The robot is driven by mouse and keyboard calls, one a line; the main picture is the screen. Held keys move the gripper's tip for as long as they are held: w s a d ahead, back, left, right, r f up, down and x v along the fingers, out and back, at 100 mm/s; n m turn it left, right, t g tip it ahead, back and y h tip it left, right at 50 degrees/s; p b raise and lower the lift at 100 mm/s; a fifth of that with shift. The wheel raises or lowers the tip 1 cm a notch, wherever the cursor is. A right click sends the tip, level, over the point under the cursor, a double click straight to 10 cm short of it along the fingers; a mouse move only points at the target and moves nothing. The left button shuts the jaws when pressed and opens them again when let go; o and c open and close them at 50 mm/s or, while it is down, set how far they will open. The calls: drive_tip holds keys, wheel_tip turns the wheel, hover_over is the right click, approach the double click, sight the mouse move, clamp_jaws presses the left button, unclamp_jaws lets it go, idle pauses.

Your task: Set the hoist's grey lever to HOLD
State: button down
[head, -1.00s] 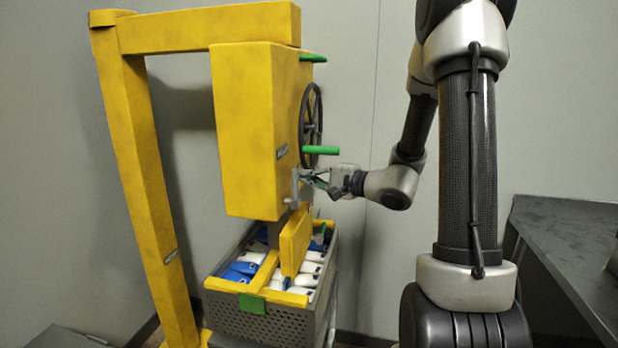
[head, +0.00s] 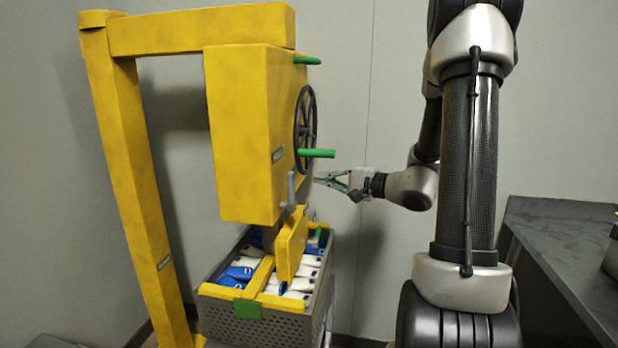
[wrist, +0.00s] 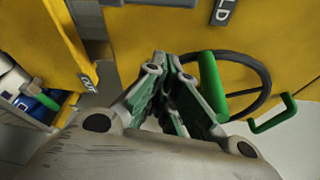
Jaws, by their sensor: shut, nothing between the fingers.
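The hoist's grey lever (head: 291,188) stands roughly upright on the lower right side of the yellow hoist housing (head: 240,130). My gripper (head: 317,179) is shut and empty, just right of the lever with a small gap between them. In the wrist view the gripper's closed fingers (wrist: 168,65) point toward the yellow housing. A grey piece at the upper left of that view may be part of the lever; I cannot tell.
A black handwheel (head: 306,130) with a green handle (head: 317,153) sits just above my gripper; the handle (wrist: 211,85) is close beside the fingers. Below hangs a perforated basket (head: 252,325) of blue and white packs. A dark table (head: 570,245) stands at right.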

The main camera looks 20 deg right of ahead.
drive_tip(key=shift+v, duration=2.2)
drive_tip(key=shift+f, duration=0.1)
